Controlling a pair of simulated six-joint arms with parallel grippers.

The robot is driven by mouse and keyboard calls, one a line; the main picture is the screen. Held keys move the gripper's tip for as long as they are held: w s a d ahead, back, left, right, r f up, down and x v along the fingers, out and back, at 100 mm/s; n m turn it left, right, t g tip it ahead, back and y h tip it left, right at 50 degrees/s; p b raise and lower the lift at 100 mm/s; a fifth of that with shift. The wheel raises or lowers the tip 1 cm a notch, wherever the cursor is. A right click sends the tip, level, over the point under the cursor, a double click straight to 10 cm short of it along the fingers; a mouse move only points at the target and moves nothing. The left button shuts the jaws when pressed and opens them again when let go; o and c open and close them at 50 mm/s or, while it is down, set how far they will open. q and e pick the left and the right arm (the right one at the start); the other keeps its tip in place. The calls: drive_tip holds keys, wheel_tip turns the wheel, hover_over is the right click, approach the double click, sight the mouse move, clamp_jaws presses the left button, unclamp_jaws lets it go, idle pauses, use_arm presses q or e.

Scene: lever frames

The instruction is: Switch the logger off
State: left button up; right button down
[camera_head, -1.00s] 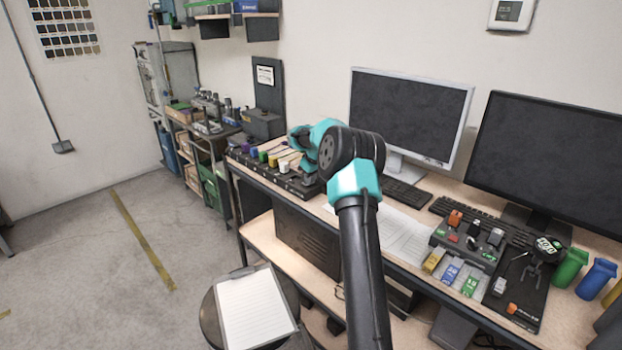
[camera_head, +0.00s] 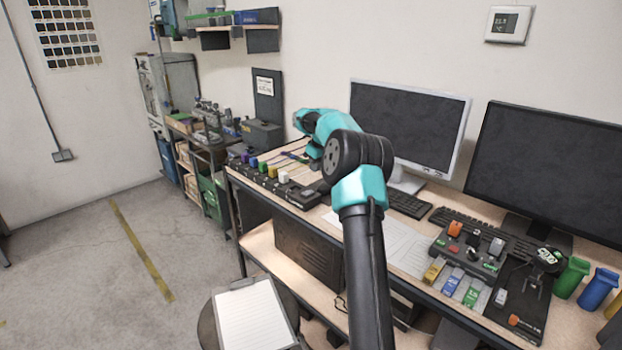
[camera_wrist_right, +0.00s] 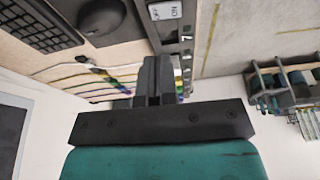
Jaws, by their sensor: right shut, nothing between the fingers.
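A long black power strip (camera_head: 268,178) lies along the desk's left front edge, with several coloured plugs in it. The wrist view shows part of it close up, with the number 7 and a light rocker switch (camera_wrist_right: 165,11) marked ON and OFF. I cannot tell which side of the rocker is pressed. No label naming the logger is readable. My right gripper (camera_wrist_right: 158,60) is shut and empty near the strip, its tips just short of the rocker in the picture; contact is not visible. In the head view my arm mostly hides it. My left gripper is not in view.
Two monitors (camera_head: 409,132) and keyboards stand behind and right of my arm. Coloured cables run behind the strip. A control box (camera_head: 468,250) and blue and green bottles (camera_head: 598,287) are at the right. A clipboard (camera_head: 252,318) lies on a stool in front.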

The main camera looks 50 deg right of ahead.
drive_tip(key=shift+d+v, duration=0.15)
drive_tip(key=shift+v, duration=0.9)
drive_tip(key=shift+d+v, duration=0.2)
drive_tip(key=shift+v, duration=0.9)
